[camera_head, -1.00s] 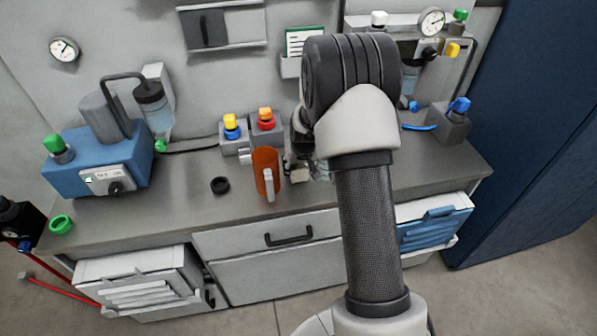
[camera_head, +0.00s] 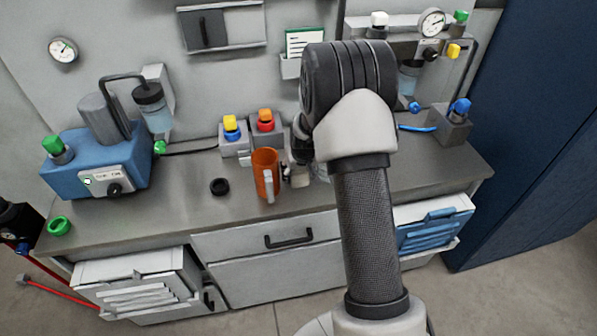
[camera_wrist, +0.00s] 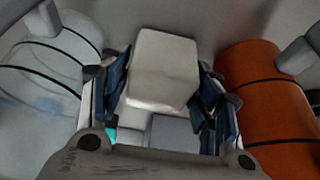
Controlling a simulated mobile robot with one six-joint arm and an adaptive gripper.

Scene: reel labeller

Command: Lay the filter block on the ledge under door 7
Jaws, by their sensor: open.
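A cream-white block (camera_wrist: 163,70), which looks like the filter block, stands between the blue-padded fingers of my gripper (camera_wrist: 163,82) in the wrist view. The fingers are open, one on each side of it; I cannot tell whether either touches it. In the head view a small pale piece of the block (camera_head: 300,180) shows beside the orange mug, and my arm hides most of the gripper. A dark little door (camera_head: 205,29) is on the back wall, with a pale ledge (camera_head: 225,47) under it. I can read no door number.
The orange mug (camera_head: 265,174) stands close on one side of the gripper and also fills the right of the wrist view (camera_wrist: 262,105). A clear banded jar (camera_wrist: 45,85) is close on the other side. Button boxes (camera_head: 236,145) stand behind. The counter's left front (camera_head: 150,215) is mostly clear.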

